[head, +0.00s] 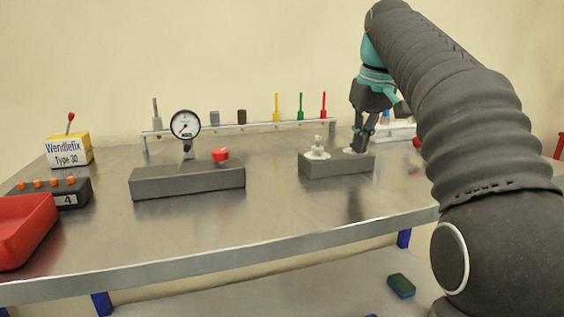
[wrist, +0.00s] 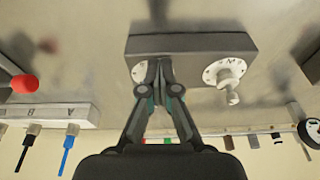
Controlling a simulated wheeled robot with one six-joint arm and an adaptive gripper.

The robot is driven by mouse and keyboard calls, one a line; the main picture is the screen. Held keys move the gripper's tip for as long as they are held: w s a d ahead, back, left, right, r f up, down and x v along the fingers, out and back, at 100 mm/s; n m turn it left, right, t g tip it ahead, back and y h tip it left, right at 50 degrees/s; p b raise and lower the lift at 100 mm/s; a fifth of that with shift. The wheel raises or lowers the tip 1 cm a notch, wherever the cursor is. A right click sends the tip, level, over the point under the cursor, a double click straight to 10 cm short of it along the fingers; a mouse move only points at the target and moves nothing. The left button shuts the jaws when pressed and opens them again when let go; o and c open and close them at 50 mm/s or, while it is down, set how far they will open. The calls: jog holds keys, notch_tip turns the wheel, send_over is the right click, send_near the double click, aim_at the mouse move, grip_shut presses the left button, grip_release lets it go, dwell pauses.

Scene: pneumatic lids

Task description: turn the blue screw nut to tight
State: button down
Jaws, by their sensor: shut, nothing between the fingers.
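My gripper (head: 358,146) is shut and empty. It points down at the right end of a dark grey block (head: 318,171) in the head view. In the wrist view the fingertips (wrist: 160,65) are together in front of a white round dial (wrist: 139,71) on that block (wrist: 190,45). The fingers partly cover this dial; I cannot tell whether they touch it. No blue nut shows clearly on the block, and the fingers may hide one. A white nut (wrist: 232,92) sits on the block's other dial (wrist: 214,72); it also shows in the head view (head: 318,142).
A white strip (wrist: 80,113) marked A and B holds a blue-handled piece (wrist: 68,150) and a dark one. A gauge (head: 185,124) and red knob (head: 220,155) stand on another block (head: 185,181). A rail (head: 235,127) of tools runs behind. The table front (head: 270,220) is clear.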

jog(key=shift+w+d+p, duration=0.1)
jog(key=shift+d+p, duration=0.4)
jog(key=shift+p, duration=0.35)
jog(key=shift+w+d, duration=0.15)
jog(key=shift+d, duration=0.15)
jog(key=shift+w+d, duration=0.15)
jog(key=shift+d, duration=0.05)
dwell(0.3)
jog(key=shift+s+d+r, duration=0.1)
jog(key=shift+s+d, duration=0.15)
jog(key=shift+s, duration=0.1)
jog(key=v, duration=0.3)
jog(key=w+v, duration=0.1)
jog(key=v, duration=0.1)
jog(key=shift+a+r, duration=0.2)
jog(key=shift+r, duration=0.3)
